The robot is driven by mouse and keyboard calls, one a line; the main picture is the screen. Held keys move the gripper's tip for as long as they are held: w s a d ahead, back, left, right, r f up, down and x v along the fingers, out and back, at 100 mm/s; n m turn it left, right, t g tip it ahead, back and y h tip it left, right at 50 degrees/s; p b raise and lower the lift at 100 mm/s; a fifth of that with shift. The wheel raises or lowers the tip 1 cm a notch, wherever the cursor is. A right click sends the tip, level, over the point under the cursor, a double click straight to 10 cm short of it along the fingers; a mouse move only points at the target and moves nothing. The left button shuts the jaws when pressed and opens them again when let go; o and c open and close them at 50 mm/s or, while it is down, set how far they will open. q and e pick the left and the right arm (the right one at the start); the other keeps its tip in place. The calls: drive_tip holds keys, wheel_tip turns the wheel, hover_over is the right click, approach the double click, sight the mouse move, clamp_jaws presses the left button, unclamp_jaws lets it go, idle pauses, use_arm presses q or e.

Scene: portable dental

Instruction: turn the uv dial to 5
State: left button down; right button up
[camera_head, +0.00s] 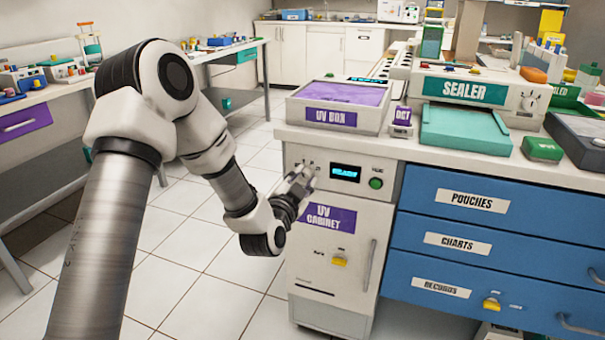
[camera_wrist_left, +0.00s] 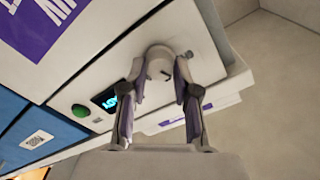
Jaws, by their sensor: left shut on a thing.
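The uv dial (camera_wrist_left: 158,60) is a pale round knob on the front panel of the white UV cabinet (camera_head: 305,265). My left gripper (camera_head: 304,180) is at the upper left of that panel, and in the left wrist view its two fingers (camera_wrist_left: 158,78) are closed on either side of the dial. In the head view the gripper hides most of the dial. A dark mark shows near the knob, but I cannot read which number it points to. A lit display (camera_head: 345,172) and a green button (camera_head: 376,183) are to the right of the dial. My right gripper is not in view.
The UV box (camera_head: 338,117) stands on the counter above the cabinet. Blue drawers (camera_head: 470,270) are to the right. The cabinet has a yellow latch (camera_head: 339,260) and a bar handle (camera_head: 370,265) lower down. Tiled floor (camera_head: 190,270) is clear left of the cabinet.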

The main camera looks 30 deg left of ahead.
use_arm(q)
drive_tip(key=shift+m, duration=0.3)
drive_tip(key=c, duration=0.9)
unclamp_jaws()
drive_tip(key=shift+o, duration=0.2)
drive_tip(key=v, duration=0.7)
drive_tip(key=shift+s, duration=0.2)
